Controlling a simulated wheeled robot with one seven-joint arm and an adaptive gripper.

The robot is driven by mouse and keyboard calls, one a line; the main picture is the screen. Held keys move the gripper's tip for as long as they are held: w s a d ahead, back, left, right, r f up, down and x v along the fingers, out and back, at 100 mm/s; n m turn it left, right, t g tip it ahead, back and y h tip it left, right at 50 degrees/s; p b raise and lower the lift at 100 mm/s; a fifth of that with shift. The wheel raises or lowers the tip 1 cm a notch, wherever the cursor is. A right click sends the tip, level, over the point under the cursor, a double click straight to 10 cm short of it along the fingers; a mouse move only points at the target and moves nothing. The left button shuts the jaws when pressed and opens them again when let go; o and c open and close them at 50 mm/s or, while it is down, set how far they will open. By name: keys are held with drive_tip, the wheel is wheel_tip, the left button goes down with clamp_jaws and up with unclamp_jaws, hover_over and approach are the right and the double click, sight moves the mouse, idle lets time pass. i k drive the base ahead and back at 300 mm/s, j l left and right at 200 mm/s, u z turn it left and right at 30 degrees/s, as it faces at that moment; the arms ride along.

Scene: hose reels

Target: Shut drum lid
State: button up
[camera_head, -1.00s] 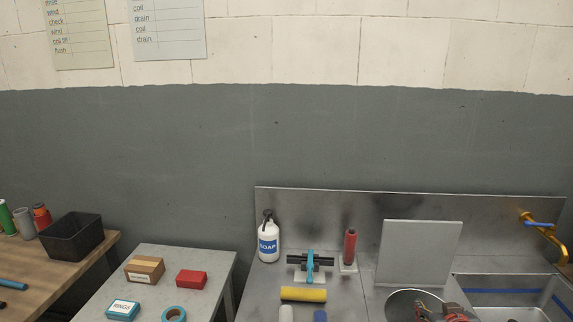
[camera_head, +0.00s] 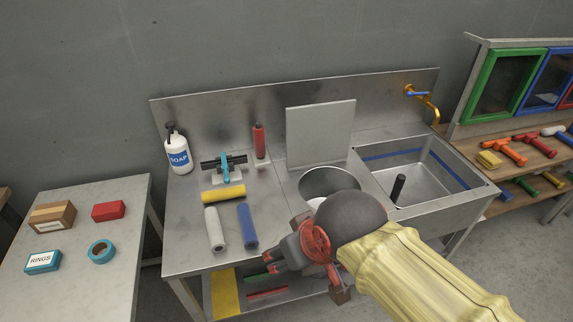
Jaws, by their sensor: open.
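The drum is the round metal opening (camera_head: 329,181) set in the steel counter, and its front part is hidden behind my arm. Its square grey lid (camera_head: 320,134) stands upright at the drum's back edge, so the drum is open. My gripper (camera_head: 274,262) is open and points left, in front of and below the drum in the picture. It looks empty and apart from the lid. My wrist covers part of the counter's front edge.
A sink (camera_head: 405,172) with a dark upright post (camera_head: 398,188) lies right of the drum.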

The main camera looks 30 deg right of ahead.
sight(318, 134)
drive_tip(key=z, duration=1)
